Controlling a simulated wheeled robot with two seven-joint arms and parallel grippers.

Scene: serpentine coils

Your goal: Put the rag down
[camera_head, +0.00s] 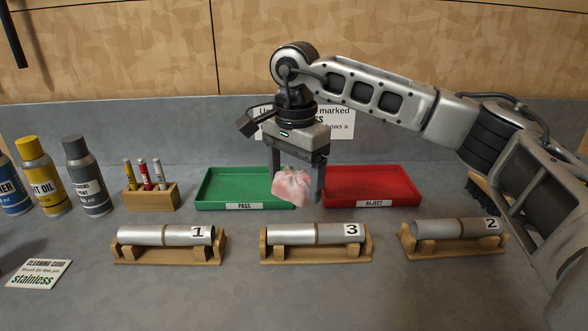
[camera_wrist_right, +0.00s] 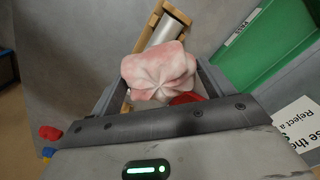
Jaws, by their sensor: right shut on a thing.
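A crumpled pink and white rag (camera_head: 292,187) hangs between the fingers of my right gripper (camera_head: 296,190). The gripper points down and is shut on it, in front of the gap between the green and red trays. In the right wrist view the rag (camera_wrist_right: 158,74) sits bunched between the two fingers, with a wooden stand and metal tube partly hidden behind it. I cannot tell from these views whether the rag touches the bench. My left gripper is not in view.
Behind are a green PASS tray (camera_head: 205,189) and a red REJECT tray (camera_head: 405,180), both empty where visible. In front, tubes 1 (camera_head: 160,235), 3 (camera_head: 315,234) and 2 (camera_head: 450,228) lie on wooden stands. A marker block (camera_head: 150,197) and spray cans (camera_head: 87,180) stand left.

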